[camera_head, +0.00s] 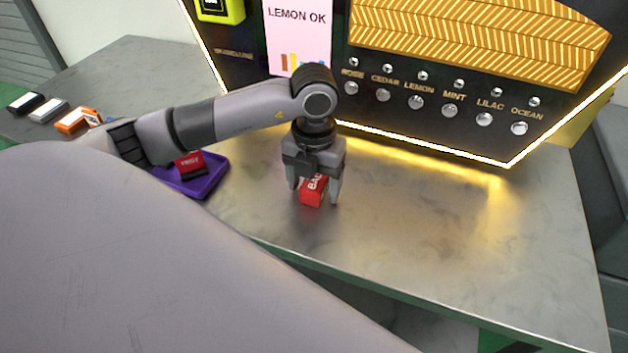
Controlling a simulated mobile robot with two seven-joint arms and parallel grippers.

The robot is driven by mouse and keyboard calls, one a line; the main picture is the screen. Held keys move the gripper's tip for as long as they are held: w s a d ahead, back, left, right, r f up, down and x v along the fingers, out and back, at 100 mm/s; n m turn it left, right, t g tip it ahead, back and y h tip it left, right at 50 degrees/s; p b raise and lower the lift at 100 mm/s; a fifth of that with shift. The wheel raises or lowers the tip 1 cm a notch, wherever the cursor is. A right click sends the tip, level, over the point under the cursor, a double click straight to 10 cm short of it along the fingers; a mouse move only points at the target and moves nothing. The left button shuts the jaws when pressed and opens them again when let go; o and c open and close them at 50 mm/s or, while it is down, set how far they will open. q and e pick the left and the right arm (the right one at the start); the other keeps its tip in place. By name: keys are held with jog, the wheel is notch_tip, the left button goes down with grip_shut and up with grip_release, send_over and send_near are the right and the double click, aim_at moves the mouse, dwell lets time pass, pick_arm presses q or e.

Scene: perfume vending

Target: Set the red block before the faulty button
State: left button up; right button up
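A red block (312,192) with white lettering that seems to read BAD is at the metal table, below and left of the button row. My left gripper (316,195) points down over it, one finger on each side. Whether the fingers press on the block or stand slightly apart cannot be told. A second red block (189,164) with a dark lower side is in the purple tray (211,184), partly behind my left arm. The round buttons are labelled ROSE (351,88), CEDAR (383,95), LEMON (416,103), MINT (449,111), LILAC (484,119) and OCEAN (519,128). My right gripper is not in view.
The screen (297,30) reads LEMON OK. A yellow-framed device (221,10) is at upper left. Black (26,103), white (48,110) and orange (77,120) blocks lie at the far left. The table (430,220) is clear before the buttons.

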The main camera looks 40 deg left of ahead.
aim_at(314, 183)
pick_arm(q)
jog(key=shift+r, duration=0.1)
jog(key=shift+r, duration=0.2)
notch_tip(314, 183, up, 12)
jog(key=p, duration=0.3)
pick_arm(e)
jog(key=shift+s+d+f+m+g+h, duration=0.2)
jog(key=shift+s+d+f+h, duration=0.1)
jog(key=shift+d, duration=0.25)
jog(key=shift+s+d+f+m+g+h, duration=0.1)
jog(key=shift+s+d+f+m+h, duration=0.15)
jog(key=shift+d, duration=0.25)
pick_arm(q)
jog(key=shift+s+f, duration=0.1)
jog(key=shift+f, duration=0.05)
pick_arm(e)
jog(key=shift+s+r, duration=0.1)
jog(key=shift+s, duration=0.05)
